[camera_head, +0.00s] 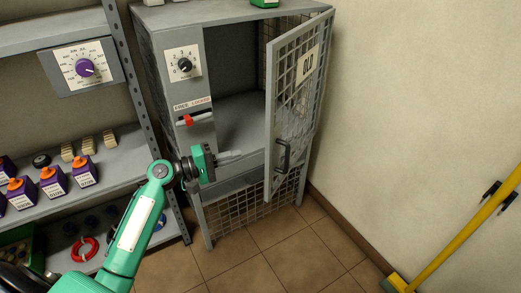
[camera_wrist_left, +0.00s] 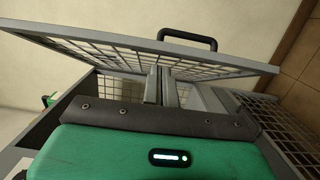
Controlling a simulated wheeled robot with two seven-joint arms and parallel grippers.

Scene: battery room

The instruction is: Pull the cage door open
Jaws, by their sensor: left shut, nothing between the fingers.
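The cage door (camera_head: 297,90) is a grey framed mesh panel with a label, hinged on the right side of the grey cage cabinet (camera_head: 165,25). It stands partly open. Its dark handle (camera_head: 283,155) is on the door's outer face and also shows at the top of the left wrist view (camera_wrist_left: 188,38). My left gripper (camera_head: 236,155) is shut and empty in front of the cage opening, left of the door's free edge. In the left wrist view the closed fingers (camera_wrist_left: 160,85) point at the mesh door (camera_wrist_left: 130,55); whether they touch it I cannot tell. My right gripper is out of view.
The cabinet has a dial (camera_head: 184,65) and a red latch lever (camera_head: 187,120) on its left panel. Shelves with purple-and-orange items (camera_head: 52,180) stand left. A yellow pole (camera_head: 460,235) leans at right. The tiled floor (camera_head: 290,245) before the cage is clear.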

